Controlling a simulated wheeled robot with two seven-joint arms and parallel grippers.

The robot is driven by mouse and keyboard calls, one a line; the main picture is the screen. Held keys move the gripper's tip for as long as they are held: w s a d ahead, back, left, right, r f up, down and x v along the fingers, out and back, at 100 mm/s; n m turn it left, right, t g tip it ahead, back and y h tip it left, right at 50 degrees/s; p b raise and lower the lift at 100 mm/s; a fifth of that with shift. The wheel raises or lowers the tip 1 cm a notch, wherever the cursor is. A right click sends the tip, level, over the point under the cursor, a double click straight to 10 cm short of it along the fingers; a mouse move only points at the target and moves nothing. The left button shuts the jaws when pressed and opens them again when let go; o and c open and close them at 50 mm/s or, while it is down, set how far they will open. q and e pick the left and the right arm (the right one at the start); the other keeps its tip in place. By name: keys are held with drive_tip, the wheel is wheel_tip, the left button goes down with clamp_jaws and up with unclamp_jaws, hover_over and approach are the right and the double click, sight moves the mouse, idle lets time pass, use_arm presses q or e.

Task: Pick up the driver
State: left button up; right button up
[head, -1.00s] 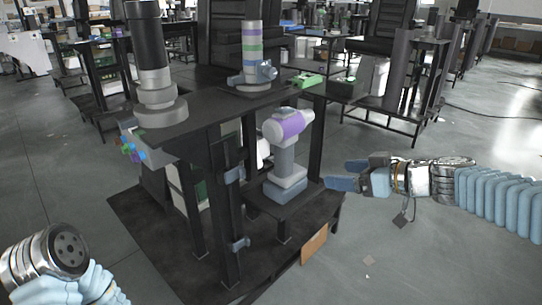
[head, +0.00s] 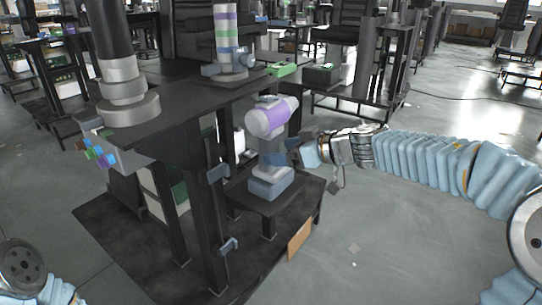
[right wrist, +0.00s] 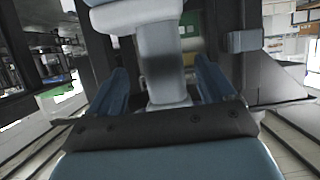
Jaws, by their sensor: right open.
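The driver (head: 272,117) stands upright on a low shelf of the black stand, with a purple and white head, a grey handle and a blue-grey base. My right gripper (head: 283,150) is at handle height, reaching in from the right. In the right wrist view my right gripper (right wrist: 161,80) is open, with one blue finger on each side of the grey handle (right wrist: 163,65). Gaps show between the fingers and the handle there. The driver's wide base (right wrist: 135,14) is at the top of that view. My left gripper is out of view; only part of my left arm shows.
The black stand's upper table (head: 190,107) holds a grey column, a striped cylinder (head: 226,35) and a green part (head: 282,69). Dark posts and blue brackets (head: 218,172) stand left of the driver.

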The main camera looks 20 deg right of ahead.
sight(276, 149)
drive_tip(key=b+x, duration=0.1)
drive_tip(key=x, duration=0.3)
drive_tip(key=shift+w+a, duration=0.2)
drive_tip(key=shift+a, duration=0.1)
drive_tip(key=c, duration=1.4)
drive_tip(key=shift+r, duration=0.15)
clamp_jaws()
drive_tip(key=shift+r, duration=0.1)
